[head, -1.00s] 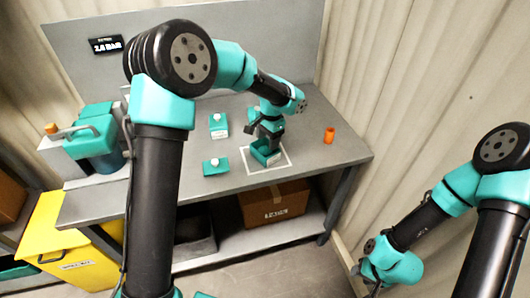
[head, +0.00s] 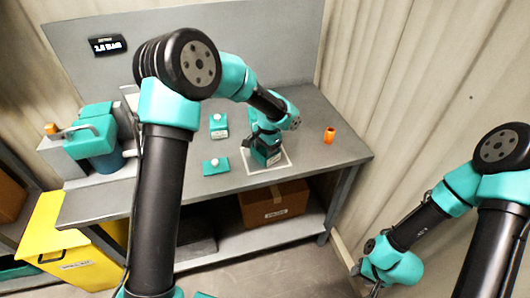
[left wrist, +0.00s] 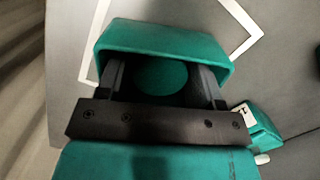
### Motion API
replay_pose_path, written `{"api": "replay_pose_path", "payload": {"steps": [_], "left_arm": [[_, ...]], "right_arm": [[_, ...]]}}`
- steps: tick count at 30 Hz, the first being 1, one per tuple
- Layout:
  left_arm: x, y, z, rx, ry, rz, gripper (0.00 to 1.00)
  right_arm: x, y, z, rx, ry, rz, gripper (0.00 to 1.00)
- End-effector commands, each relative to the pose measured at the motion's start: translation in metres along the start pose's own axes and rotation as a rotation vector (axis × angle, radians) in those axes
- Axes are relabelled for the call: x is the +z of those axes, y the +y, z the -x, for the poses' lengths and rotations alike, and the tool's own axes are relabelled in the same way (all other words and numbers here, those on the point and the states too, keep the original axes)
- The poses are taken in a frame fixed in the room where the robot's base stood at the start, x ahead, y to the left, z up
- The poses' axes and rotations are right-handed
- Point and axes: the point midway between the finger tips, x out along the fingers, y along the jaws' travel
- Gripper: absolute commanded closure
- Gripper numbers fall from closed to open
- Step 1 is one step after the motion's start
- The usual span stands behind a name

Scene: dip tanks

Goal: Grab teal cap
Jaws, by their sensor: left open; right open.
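A teal container (head: 270,157) stands inside a white square outline at the front of the bench. In the left wrist view the container (left wrist: 205,52) fills the middle, and a round teal disc on it, seemingly the teal cap (left wrist: 160,78), shows between my fingers. My left gripper (left wrist: 162,82) is open, with one finger on each side of the cap; I cannot tell whether they touch it. In the head view my left gripper (head: 266,143) is right over the container and hides the cap. My right gripper (head: 373,284) is open, low at the right, away from the bench.
An orange cylinder (head: 329,135) stands to the right.

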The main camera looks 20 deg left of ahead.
Motion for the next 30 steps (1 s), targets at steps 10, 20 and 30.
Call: {"api": "replay_pose_path", "payload": {"steps": [10, 20, 30], "left_arm": [[0.0, 0.0, 0.0, 0.0, 0.0, 0.0, 0.47], [0.0, 0.0, 0.001, 0.0, 0.0, 0.0, 0.69], [0.001, 0.0, 0.016, -0.002, 0.002, 0.0, 0.69]], "right_arm": [[0.0, 0.0, 0.0, 0.0, 0.0, 0.0, 0.57], [0.0, 0.0, 0.0, 0.0, 0.0, 0.0, 0.57], [0.0, 0.0, 0.0, 0.0, 0.0, 0.0, 0.57]]}}
